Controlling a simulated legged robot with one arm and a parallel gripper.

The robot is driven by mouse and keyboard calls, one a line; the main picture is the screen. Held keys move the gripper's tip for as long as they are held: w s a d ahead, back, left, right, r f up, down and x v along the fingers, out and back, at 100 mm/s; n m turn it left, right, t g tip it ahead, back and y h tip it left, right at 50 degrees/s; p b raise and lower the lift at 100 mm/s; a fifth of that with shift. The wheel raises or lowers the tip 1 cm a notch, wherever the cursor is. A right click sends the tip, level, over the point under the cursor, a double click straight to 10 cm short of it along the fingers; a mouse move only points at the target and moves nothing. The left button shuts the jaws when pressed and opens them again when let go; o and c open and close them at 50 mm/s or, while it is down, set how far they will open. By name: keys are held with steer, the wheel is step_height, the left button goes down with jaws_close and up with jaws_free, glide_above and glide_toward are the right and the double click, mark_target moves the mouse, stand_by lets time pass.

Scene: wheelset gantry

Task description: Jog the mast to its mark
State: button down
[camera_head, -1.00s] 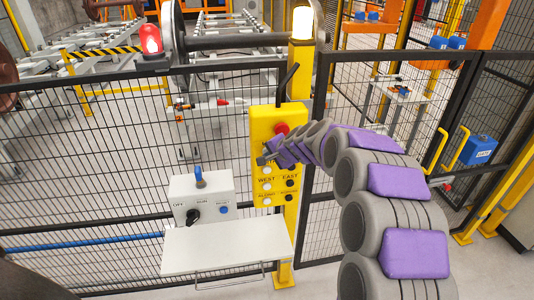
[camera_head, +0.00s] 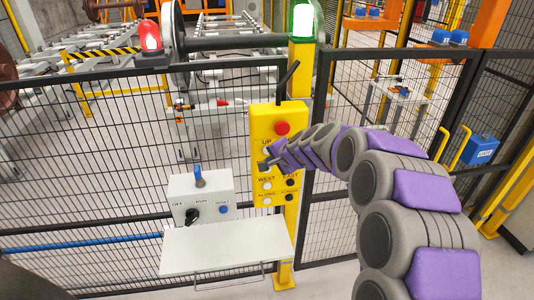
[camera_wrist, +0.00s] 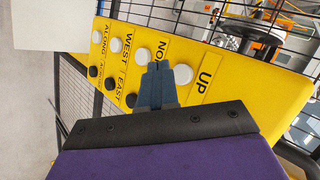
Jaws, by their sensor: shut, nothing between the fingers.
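The yellow button box (camera_head: 262,121) is on a yellow post by the mesh fence, with a red mushroom button (camera_head: 282,128) near its top. In the wrist view, the box face (camera_wrist: 222,93) has white and black round buttons and labels UP, WEST, EAST and ALONG. My gripper (camera_head: 264,165) is shut and empty at the box face. Its fingertips (camera_wrist: 160,68) lie between two white buttons, one on the left (camera_wrist: 142,55) and one by UP (camera_wrist: 183,73). I cannot tell whether they touch a button. I cannot pick out the mast.
A lamp (camera_head: 302,20) on the post shows green; a red lamp (camera_head: 151,38) stands left. A white switch box (camera_head: 185,187) and shelf (camera_head: 225,246) sit left of the button box. Behind the fence is a wheelset (camera_head: 240,42). Fence panels close off both sides.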

steer(key=s, duration=0.1)
steer(key=s+d+b, duration=0.1)
steer(key=s, duration=0.1)
steer(key=shift+s, duration=0.1)
stand_by(1.9)
steer(key=s+d+n+g+b, duration=0.25)
steer(key=s+n+g, duration=0.2)
steer(key=s, duration=1.45)
steer(key=s+d+f+n+g+h, duration=0.1)
steer(key=s+d+f+h, duration=0.1)
steer(key=s+d, duration=0.3)
steer(key=s+d+f+n+g+h+b, duration=0.1)
steer(key=s+d, duration=0.4)
steer(key=s, duration=0.9)
steer(key=s+d+f+n+g+h, duration=0.1)
steer(key=s+d+f+g+h, duration=0.2)
steer(key=s, duration=0.7)
steer(key=d, duration=0.2)
steer(key=shift+d, duration=0.4)
